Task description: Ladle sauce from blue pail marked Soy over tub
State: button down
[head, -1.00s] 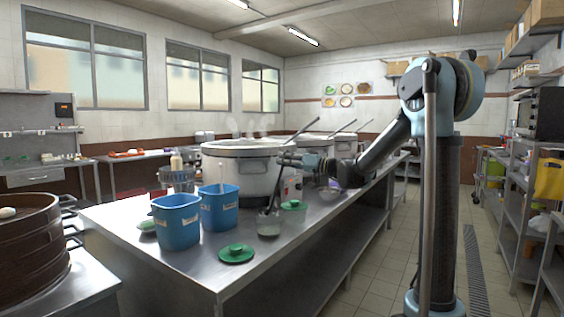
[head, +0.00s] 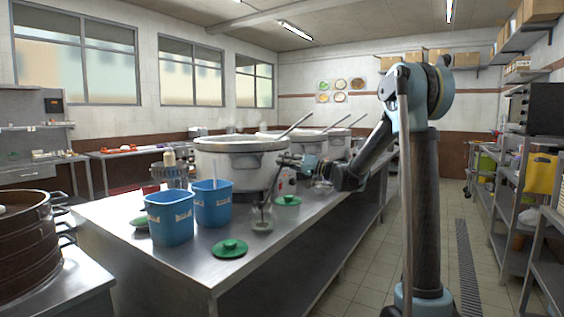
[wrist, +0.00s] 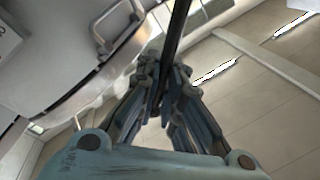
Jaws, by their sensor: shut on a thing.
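Two blue pails stand side by side near the left of the steel counter: a front one (head: 169,218) and a rear one (head: 213,204). My gripper (head: 284,163) is above and slightly right of the tub, in front of the big pot. It is shut on the dark handle of the ladle (head: 270,190), which slants down to the tub. I cannot tell whether the ladle's bowl is inside the tub or just above it. In the wrist view the handle (wrist: 178,35) runs up between the fingers (wrist: 163,100).
A large pot (head: 240,165) stands close behind my gripper, with more pots beyond. Green lids lie in front (head: 230,249) and right of the tub (head: 288,200). A steamer (head: 28,245) is at far left.

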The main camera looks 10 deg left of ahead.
jog(key=shift+w+d+f+m+t, duration=0.5)
jog(key=shift+w+f+m, duration=0.85)
jog(key=shift+f, duration=0.45)
jog(key=shift+w+d+f+m+t, duration=0.45)
jog(key=shift+w+f+m, duration=0.6)
jog(key=shift+f+m, duration=0.7)
jog(key=shift+w+d+f+m+t, duration=0.35)
jog(key=shift+w+d+f+m, duration=0.2)
jog(key=shift+w+f+m, duration=1.05)
jog(key=shift+s+f+n, duration=0.3)
jog(key=shift+s+f, duration=0.05)
jog(key=shift+s, duration=0.05)
jog(key=shift+r, duration=0.15)
jog(key=shift+r, duration=2.9)
